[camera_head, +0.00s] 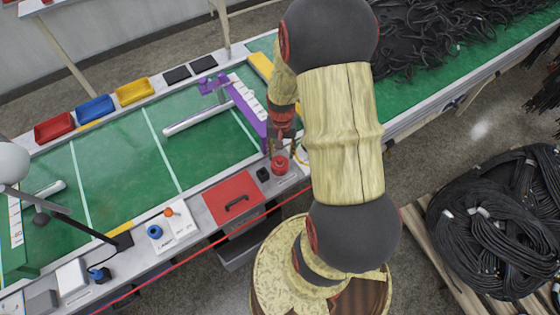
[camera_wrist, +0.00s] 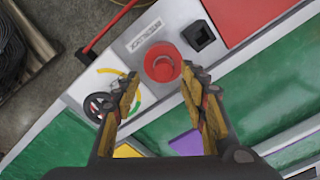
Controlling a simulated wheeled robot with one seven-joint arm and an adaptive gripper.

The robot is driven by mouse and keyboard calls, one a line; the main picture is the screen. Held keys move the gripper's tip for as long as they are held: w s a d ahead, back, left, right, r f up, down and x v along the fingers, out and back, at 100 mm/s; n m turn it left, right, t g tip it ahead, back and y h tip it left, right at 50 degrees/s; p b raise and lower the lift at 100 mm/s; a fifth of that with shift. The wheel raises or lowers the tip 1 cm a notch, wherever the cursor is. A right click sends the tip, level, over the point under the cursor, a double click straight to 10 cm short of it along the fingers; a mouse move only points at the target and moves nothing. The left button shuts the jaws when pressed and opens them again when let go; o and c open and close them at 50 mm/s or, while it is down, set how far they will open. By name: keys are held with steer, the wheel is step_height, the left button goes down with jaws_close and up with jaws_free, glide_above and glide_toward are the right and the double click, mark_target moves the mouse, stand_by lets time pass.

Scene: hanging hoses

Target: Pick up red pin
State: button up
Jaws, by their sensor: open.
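The red pin (camera_wrist: 163,67) shows in the wrist view as a round red piece with a darker centre, on the grey table rim. In the head view it is a small red cylinder (camera_head: 280,165) on the rim, left of my arm. My gripper (camera_wrist: 160,78) is open and empty. Its two yellow-and-black fingers are apart, one on each side of the pin in the wrist view, and I cannot tell the height gap. In the head view my gripper (camera_head: 283,143) is just above the pin in the picture, partly hidden by my arm.
A black square socket (camera_wrist: 198,35) is beside the pin, and a red panel with a handle (camera_head: 234,199) is further left. A black ring-shaped dial (camera_wrist: 98,106) is near the left finger. A red cord (camera_head: 200,247) runs along the table front. A purple fixture (camera_head: 247,108) stands behind.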

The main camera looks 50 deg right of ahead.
mark_target(280, 158)
steer(key=f, duration=0.2)
steer(key=f+b, duration=0.1)
steer(key=f, duration=0.1)
steer(key=shift+w+a+f, duration=0.1)
steer(key=shift+w+a, duration=0.05)
steer(key=shift+w, duration=0.1)
steer(key=shift+c, duration=1.2)
jaws_close()
